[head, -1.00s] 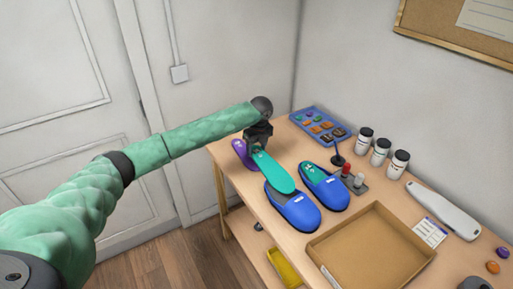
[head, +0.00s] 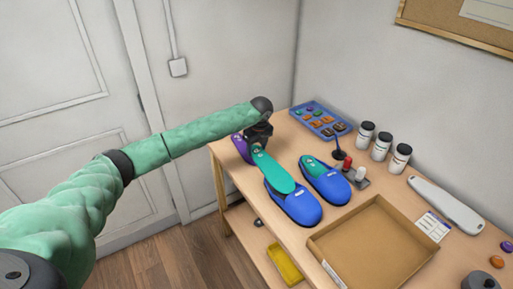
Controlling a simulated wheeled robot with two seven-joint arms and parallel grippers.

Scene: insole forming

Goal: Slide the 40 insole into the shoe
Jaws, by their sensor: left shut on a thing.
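My left gripper (head: 257,146) is shut on the heel end of a teal insole (head: 272,171). The insole's front end lies at the opening of the nearer blue shoe (head: 297,207); how far it reaches inside is hidden. The second blue shoe (head: 328,186) stands to the right with a teal insole (head: 316,167) in it. A purple insole (head: 240,147) lies partly hidden behind my left gripper at the table's left edge. My right gripper is not in view.
A cardboard tray (head: 318,243) takes the front of the table. A yellow bin (head: 284,263) sits below.

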